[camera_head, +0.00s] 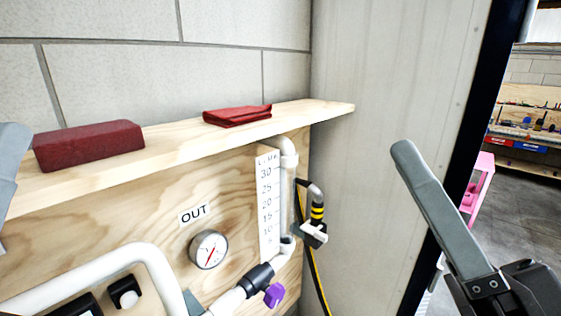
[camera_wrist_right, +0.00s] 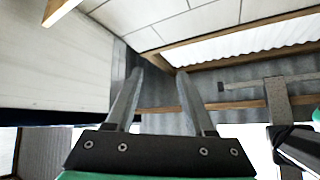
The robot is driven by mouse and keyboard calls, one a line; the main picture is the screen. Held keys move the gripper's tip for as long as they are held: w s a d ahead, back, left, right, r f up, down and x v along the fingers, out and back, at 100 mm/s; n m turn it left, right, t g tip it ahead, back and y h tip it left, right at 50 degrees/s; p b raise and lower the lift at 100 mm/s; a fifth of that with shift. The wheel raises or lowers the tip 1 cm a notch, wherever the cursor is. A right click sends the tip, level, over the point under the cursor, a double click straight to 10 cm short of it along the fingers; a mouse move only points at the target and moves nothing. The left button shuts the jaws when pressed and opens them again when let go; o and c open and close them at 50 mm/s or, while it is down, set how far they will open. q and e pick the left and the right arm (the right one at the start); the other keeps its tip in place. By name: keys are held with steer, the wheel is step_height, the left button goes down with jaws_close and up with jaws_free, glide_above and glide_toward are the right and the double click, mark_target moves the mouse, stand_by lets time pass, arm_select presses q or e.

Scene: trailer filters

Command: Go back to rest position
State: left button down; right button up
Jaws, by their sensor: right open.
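My right gripper shows at the right of the head view, with one long grey finger (camera_head: 440,215) pointing up and to the left. It stands in front of the pale wall panel and the dark door edge, apart from the shelf. In the right wrist view both fingers of the right gripper (camera_wrist_right: 160,78) are spread with nothing between them. At the left edge of the head view a grey piece (camera_head: 8,165), which looks like part of my left gripper, is cut off by the frame, so its jaws cannot be judged.
A wooden shelf (camera_head: 180,146) holds a dark red block (camera_head: 88,145) and a folded red cloth (camera_head: 237,115). A pink stand (camera_head: 478,185) is beyond the opening.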

steer(key=s+d+r+n+t+h, duration=0.35)
steer(key=s+d+h, duration=0.25)
steer(key=h, duration=0.3)
step_height(320, 180, up, 32)
steer(key=w+p, duration=0.1)
steer(key=p, duration=3.1)
steer(key=shift+d+r+n, duration=0.15)
steer(key=shift+d+n, duration=0.05)
steer(key=shift+n, duration=0.15)
steer(key=shift+t, duration=0.25)
